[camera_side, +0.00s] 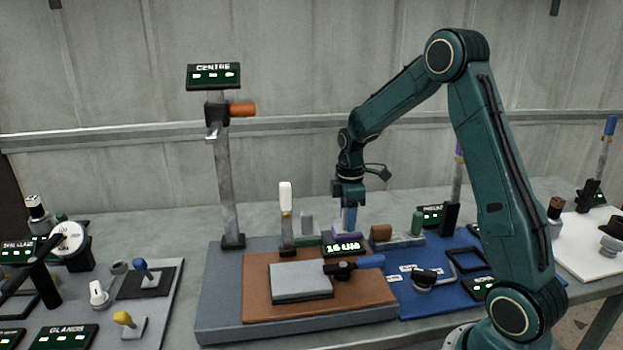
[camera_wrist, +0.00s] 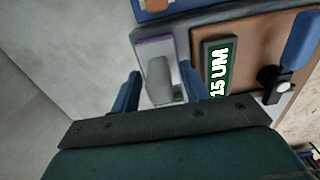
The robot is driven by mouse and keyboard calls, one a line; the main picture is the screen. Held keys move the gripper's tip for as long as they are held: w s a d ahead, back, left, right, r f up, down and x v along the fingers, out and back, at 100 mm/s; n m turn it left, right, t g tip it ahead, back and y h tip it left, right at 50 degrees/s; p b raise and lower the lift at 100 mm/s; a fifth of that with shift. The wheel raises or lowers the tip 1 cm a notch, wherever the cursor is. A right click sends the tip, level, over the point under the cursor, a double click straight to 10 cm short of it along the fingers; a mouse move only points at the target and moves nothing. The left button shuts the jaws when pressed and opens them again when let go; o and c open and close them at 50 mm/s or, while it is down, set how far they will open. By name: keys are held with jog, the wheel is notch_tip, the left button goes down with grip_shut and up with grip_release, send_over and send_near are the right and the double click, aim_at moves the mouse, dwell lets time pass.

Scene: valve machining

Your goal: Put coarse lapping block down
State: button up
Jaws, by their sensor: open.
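A grey block, which I take to be the coarse lapping block (camera_wrist: 160,80), stands on a pale, purple-edged rest (camera_wrist: 141,46) in the wrist view. My gripper (camera_wrist: 158,93) is open, with one blue finger on each side of the block. Small gaps seem to show, though contact is hard to judge. In the side view my gripper (camera_side: 350,218) points down just above the purple rest (camera_side: 347,235), behind the lit display (camera_side: 345,247). The block is hidden there by the fingers.
A brown board (camera_side: 260,300) in front carries a grey flat plate (camera_side: 301,281) and a blue-handled tool (camera_side: 368,262). A white-topped post (camera_side: 286,215) and tall centre post (camera_side: 226,190) stand left.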

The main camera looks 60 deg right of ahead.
notch_tip(320, 180, up, 12)
jog(key=shift+f, duration=0.25)
jog(key=shift+r, duration=0.25)
jog(key=shift+a, duration=0.1)
dwell(0.5)
jog(key=s+a+r+m+t, duration=0.35)
jog(key=s+a+r, duration=0.35)
jog(key=s+a, duration=0.4)
jog(key=s+a+f+m+t, duration=0.2)
jog(key=s+a+m, duration=0.3)
jog(key=s+a, duration=0.3)
jog(key=s, duration=0.2)
jog(key=shift+s, duration=0.4)
